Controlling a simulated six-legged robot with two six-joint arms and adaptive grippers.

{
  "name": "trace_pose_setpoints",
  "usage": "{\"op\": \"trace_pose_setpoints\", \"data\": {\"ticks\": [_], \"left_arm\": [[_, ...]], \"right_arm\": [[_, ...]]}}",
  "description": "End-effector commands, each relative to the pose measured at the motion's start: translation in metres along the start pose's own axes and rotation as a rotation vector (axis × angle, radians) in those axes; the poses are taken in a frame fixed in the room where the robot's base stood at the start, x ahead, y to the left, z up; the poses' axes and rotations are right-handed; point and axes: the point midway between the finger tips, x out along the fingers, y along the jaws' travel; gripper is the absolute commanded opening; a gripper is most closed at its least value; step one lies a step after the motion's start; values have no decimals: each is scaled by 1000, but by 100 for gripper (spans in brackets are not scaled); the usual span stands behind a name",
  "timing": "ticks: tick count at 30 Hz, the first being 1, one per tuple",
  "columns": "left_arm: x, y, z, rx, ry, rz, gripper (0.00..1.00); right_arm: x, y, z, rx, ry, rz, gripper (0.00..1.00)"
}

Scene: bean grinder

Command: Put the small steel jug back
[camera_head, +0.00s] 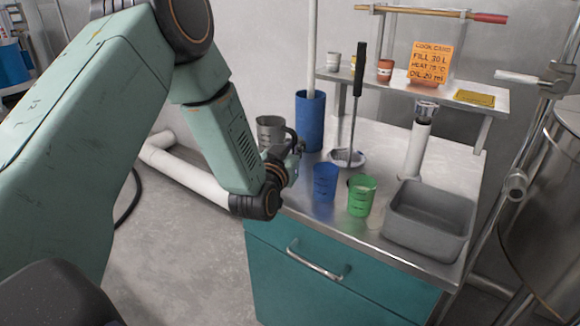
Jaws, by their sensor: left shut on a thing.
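The small steel jug (270,129) is at the back left of the steel worktop, upright, partly hidden by my left arm and gripper. My left gripper (294,148) is at the jug's right side and shut on it, around where its handle would be. The fingertips are small and partly hidden. I cannot tell whether the jug's base touches the worktop. My right gripper is not in view.
A tall blue container (310,120) stands just right of the jug. A blue cup (325,182), a green cup (361,195) and a grey tub (430,218) line the front. A skimmer (346,157) stands behind the cups. A shelf (400,83) with small pots is at the back.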

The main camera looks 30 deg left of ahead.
Motion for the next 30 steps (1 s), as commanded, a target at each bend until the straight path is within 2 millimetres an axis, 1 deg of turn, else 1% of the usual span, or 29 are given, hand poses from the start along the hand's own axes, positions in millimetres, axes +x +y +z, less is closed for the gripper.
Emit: {"op": "trace_pose_setpoints", "data": {"ticks": [1, 5, 7, 13, 21, 27, 28, 30], "left_arm": [[1, 0, 5, 1, 3, -1, 0], [1, -1, 12, 1, 3, -2, 0], [1, -1, 18, 1, 3, -2, 0], [2, -3, 44, 1, 2, -4, 0], [2, -3, 45, 0, 4, -5, 0], [2, -3, 50, 0, 4, -5, 0], [1, -3, 51, -1, 1, -5, 10], [1, -3, 50, -1, 1, -5, 16]], "right_arm": [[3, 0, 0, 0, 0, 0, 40], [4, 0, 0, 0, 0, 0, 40], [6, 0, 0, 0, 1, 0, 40], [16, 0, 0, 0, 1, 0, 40], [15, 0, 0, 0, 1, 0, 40], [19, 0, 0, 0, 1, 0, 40], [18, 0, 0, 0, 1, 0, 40], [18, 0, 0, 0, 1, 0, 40]]}}
